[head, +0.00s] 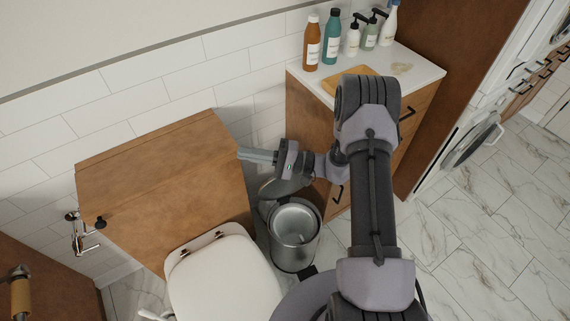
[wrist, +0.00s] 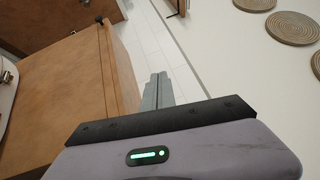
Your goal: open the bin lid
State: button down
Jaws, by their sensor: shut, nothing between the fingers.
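The metal bin (head: 294,240) stands on the floor between the wooden toilet cabinet and the vanity, with its round opening and pale inside visible from above. Its grey lid (head: 280,188) stands raised behind the opening, partly hidden by my gripper and wrist. My gripper (head: 242,153) is shut and empty. It points left, above and behind the bin, with its fingertips close to the cabinet's right edge; I cannot tell whether they touch. The fingers also show in the wrist view (wrist: 158,85), and the bin is not visible there.
The wooden toilet cabinet (head: 160,180) is at left, with the white toilet lid (head: 222,275) in front of it. The wooden vanity (head: 310,130) stands right of the bin, with several bottles on its white top (head: 420,68). Marble floor (head: 480,230) is clear at right.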

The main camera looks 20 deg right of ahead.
jog(key=d+f+m+t+h, duration=0.3)
jog(key=d+f+t, duration=0.15)
jog(key=f, duration=0.25)
jog(key=d+f+m+t+h, duration=0.3)
jog(key=d+f+t, duration=0.15)
jog(key=f, duration=0.25)
jog(key=s+d+f+m+t+h, duration=0.1)
jog(key=s+d+f+m+h, duration=0.25)
jog(key=f+h, duration=0.35)
jog(key=s+d+f+m+t+h, duration=0.25)
jog(key=s+f+h, duration=0.2)
jog(key=f, duration=0.45)
jog(key=f+b+x, duration=0.1)
jog(key=b+x, duration=0.2)
jog(key=x, duration=1.1)
jog(key=shift+w+d+n+g, duration=0.2)
jog(key=shift+d+n+g, duration=0.1)
jog(key=shift+g, duration=0.15)
